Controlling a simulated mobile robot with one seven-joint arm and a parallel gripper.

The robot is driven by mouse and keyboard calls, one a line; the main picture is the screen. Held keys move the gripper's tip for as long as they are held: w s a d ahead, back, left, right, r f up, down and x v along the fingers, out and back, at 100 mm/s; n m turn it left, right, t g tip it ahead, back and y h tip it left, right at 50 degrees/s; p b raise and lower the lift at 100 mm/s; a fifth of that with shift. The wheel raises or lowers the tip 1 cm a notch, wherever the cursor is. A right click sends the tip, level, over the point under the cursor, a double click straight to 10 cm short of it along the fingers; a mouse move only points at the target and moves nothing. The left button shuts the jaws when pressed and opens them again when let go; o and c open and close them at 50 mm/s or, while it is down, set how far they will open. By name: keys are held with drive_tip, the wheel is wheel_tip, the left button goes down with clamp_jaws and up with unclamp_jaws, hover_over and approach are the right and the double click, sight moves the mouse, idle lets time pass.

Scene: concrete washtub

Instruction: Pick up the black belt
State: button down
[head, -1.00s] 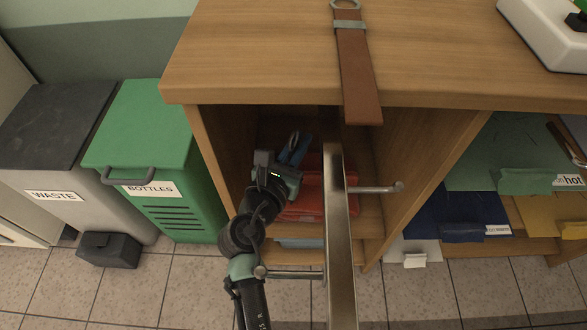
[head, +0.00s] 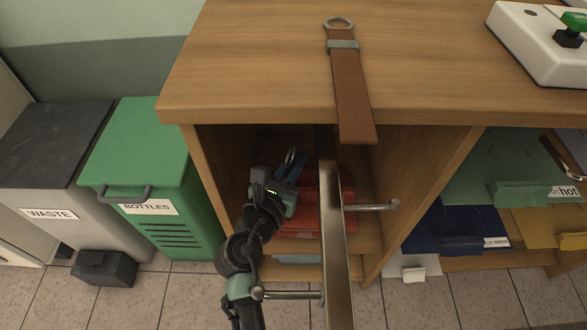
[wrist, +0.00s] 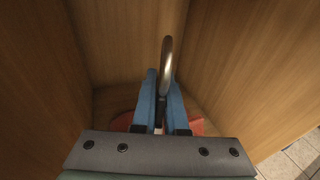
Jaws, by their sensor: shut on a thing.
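My gripper (head: 290,163) is inside the open compartment of the wooden cabinet. It also shows in the wrist view (wrist: 163,85), where its blue fingers are shut on a thin dark strap, which I take for the black belt (wrist: 161,112). A metal ring (wrist: 167,55) stands up from between the fingertips, and it shows small in the head view (head: 290,154). The fingers and my wrist hide most of the strap, so its length and lower end cannot be seen.
An open door (head: 336,240) with a bar handle (head: 372,207) stands just right of my arm. Red items (head: 305,215) lie inside the compartment. A brown belt (head: 351,95) hangs over the cabinet top's edge. Left are a green bottles bin (head: 140,150) and a waste bin (head: 50,150).

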sight(293, 152)
wheel_tip(293, 152, up, 4)
drive_tip(key=p, duration=0.3)
drive_tip(key=shift+f, duration=0.1)
drive_tip(key=f+p+v, duration=0.3)
drive_tip(key=p+v, duration=0.2)
drive_tip(key=v, duration=1.2)
drive_tip(key=shift+s+a, duration=0.35)
drive_tip(key=shift+s, duration=0.2)
